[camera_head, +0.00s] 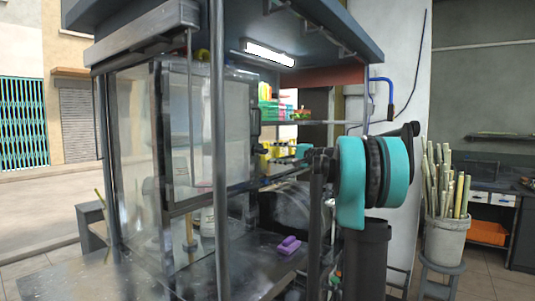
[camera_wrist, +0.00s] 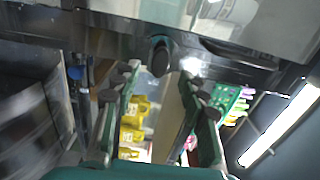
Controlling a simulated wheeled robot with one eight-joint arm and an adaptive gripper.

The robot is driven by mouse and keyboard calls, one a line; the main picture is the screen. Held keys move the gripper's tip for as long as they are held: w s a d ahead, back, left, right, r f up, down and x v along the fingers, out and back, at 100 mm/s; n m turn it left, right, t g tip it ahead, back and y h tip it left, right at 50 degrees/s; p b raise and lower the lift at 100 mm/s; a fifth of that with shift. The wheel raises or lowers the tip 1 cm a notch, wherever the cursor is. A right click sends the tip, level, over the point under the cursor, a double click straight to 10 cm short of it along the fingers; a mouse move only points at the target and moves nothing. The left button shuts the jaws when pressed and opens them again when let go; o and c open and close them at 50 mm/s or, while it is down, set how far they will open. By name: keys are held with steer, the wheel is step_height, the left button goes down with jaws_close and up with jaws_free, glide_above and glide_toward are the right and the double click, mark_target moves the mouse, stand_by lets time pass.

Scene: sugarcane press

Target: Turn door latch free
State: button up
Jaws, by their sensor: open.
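A dark rounded knob, which looks like the door latch (camera_wrist: 160,57), sticks out from a dark frame in the upper middle of the wrist view. My gripper (camera_wrist: 159,74) is open, one finger on each side of the knob. The fingertips are close to it; I cannot tell whether they touch. The clear-panelled cabinet door (camera_head: 190,150) with a dark frame stands in the middle left of the head view. The latch and my fingers cannot be made out clearly there. My teal and black arm shows at the right.
A grey post (camera_head: 219,150) stands in front of the cabinet. A purple object (camera_head: 289,245) lies on the dark worktop. Yellow containers (camera_wrist: 134,119) sit behind my fingers. A bucket of cane (camera_head: 444,240) stands at the right. A lamp (camera_head: 269,53) hangs under the canopy.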

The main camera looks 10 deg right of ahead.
steer(key=shift+x, duration=2.35)
jaws_close()
